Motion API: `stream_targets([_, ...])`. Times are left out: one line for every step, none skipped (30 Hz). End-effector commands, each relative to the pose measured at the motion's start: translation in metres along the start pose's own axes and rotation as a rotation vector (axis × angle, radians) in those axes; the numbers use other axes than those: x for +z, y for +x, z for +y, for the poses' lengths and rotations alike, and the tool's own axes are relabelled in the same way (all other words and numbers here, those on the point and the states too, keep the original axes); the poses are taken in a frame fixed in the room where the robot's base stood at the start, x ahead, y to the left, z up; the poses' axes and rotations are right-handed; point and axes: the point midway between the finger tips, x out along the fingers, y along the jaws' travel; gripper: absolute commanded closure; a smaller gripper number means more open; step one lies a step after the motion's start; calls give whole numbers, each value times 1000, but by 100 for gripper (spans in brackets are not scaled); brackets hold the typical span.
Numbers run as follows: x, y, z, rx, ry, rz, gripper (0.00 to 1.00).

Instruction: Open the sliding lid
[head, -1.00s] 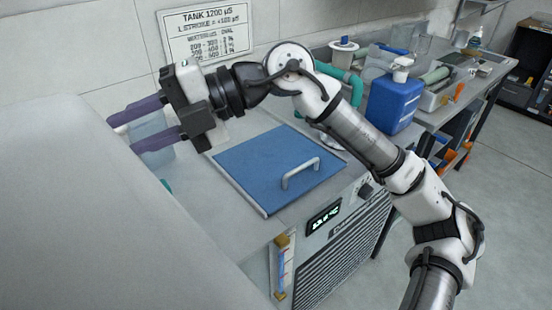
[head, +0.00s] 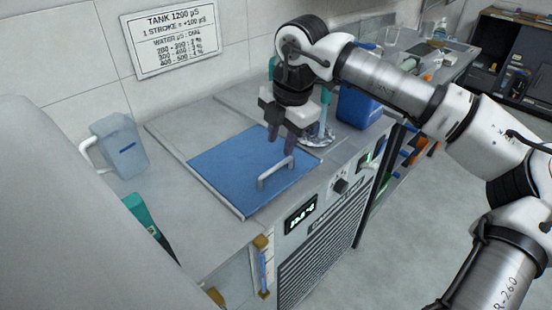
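The sliding lid (head: 228,168) is a flat blue panel set in the grey top of a bench unit. It covers its opening, with no gap visible. A pale bar handle (head: 275,172) stands up near its front right edge. My gripper (head: 283,147) points down above the lid's right part, a little behind the handle. Its two dark fingers are apart with nothing between them. The fingertips look clear of the handle, though their exact height above the lid is hard to tell.
A clear jug (head: 122,148) with a pale handle stands left of the lid, and a green-topped item (head: 145,215) lies nearer. A blue canister (head: 357,108) stands behind right, partly behind my arm. A lit display (head: 301,214) is on the unit's front.

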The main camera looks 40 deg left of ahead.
Motion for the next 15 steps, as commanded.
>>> stream_targets([-1, 11, 0, -1, -2, 5, 67])
stream_targets([-1, 17, 0, -2, -3, 4, 67])
stream_targets([-1, 25, 0, -1, -3, 5, 67])
stream_targets([-1, 31, 1, 0, -3, 4, 67])
stream_targets([-1, 37, 0, 0, -3, 5, 67])
stream_targets([-2, 44, 0, -1, -4, 4, 67])
stream_targets([-2, 48, 0, 0, -4, 3, 67])
stream_targets([-2, 53, 0, 0, -3, 4, 67])
stream_targets([-1, 58, 1, 1, -2, 4, 67])
stream_targets([-1, 61, 1, 1, -2, 3, 67])
stream_targets([-1, 64, 1, 1, -2, 3, 67])
stream_targets([-1, 67, 0, 1, -2, 3, 67])
stream_targets([-1, 69, 0, 1, -2, 2, 67])
stream_targets([-1, 71, 0, 1, -2, 2, 67])
stream_targets([-1, 73, 0, 1, -3, 1, 67])
